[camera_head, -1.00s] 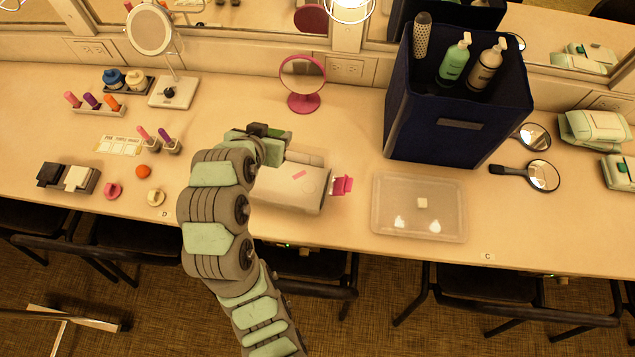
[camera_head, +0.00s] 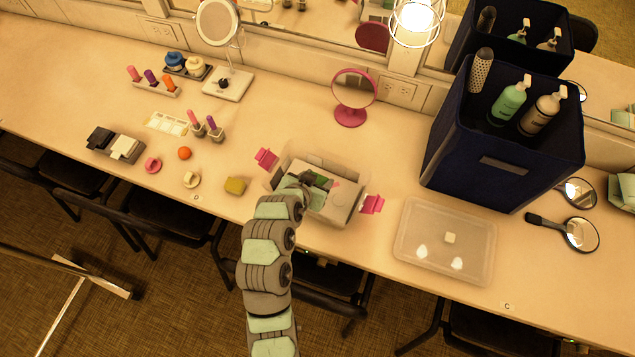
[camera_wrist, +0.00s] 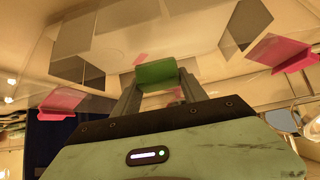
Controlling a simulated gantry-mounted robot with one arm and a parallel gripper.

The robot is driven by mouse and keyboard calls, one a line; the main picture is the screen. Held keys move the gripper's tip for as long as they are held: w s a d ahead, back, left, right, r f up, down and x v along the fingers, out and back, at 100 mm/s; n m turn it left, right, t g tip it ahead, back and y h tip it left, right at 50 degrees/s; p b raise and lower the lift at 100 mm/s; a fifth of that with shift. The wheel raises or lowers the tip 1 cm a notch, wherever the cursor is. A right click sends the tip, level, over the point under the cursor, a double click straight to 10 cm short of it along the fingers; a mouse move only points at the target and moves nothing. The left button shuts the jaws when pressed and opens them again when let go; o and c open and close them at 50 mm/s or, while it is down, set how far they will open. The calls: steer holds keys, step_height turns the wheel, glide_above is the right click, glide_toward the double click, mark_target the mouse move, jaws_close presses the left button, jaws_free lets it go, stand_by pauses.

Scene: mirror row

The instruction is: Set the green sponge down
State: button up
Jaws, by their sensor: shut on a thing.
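The green sponge (camera_wrist: 157,72) is held between the two fingers of my gripper (camera_wrist: 158,88) in the wrist view. I cannot tell whether the sponge touches anything in the bin.
A pink mirror (camera_head: 353,88) stands behind, and a tall navy caddy (camera_head: 450,150) stands at the right. Small cosmetics lie to the left.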

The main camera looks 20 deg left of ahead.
steer(key=shift+f, duration=1.5)
steer(key=shift+f, duration=0.1)
steer(key=shift+f, duration=0.15)
steer(key=o, duration=1.3)
steer(key=shift+r, duration=0.3)
steer(key=b+v, duration=0.1)
steer(key=v, duration=1)
steer(key=shift+s+r, duration=0.35)
steer(key=shift+s, duration=0.05)
